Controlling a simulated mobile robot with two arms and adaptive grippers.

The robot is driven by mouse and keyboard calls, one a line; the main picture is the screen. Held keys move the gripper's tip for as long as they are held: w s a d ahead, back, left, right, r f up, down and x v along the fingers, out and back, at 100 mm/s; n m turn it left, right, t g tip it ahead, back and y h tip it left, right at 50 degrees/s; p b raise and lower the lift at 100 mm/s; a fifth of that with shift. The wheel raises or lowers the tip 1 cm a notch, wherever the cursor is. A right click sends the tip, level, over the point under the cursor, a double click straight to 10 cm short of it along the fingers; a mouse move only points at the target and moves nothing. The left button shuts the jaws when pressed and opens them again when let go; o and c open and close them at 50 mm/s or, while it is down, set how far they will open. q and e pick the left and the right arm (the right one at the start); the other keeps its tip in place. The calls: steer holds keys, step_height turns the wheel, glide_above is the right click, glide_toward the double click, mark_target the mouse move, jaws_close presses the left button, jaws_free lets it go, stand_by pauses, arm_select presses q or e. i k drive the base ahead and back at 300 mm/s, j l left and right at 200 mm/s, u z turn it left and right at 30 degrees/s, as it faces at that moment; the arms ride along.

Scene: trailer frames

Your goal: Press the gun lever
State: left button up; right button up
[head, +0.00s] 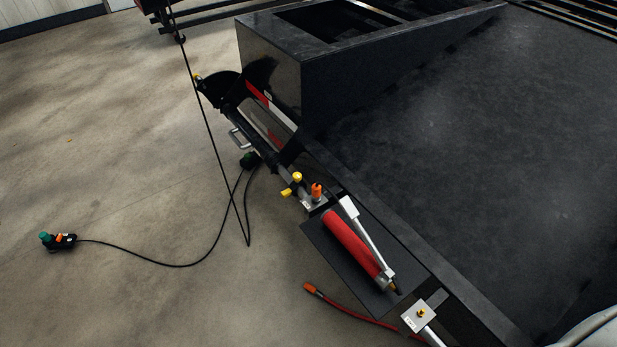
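The gun is a red cylinder (350,242) lying slanted on a dark plate beside the trailer frame's edge. Its silver lever (368,238) lies along the upper right side of the cylinder, close to it. The lever's upper end has a wider light grey piece. A red hose (362,318) with an orange tip (311,288) lies below the gun; where it joins is not clear. Neither of my grippers shows in the head view, and nothing touches the gun or its lever.
The black trailer frame (460,140) fills the right side. A clamp with yellow knobs (292,185) and an orange-capped part (316,191) sit above the gun. A cabled control box (60,241) lies on the floor at left. The concrete floor (110,150) is mostly clear.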

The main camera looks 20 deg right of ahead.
mark_target(352, 212)
steer(key=l+z, duration=0.15)
steer(key=z, duration=0.7)
steer(key=k+l, duration=0.05)
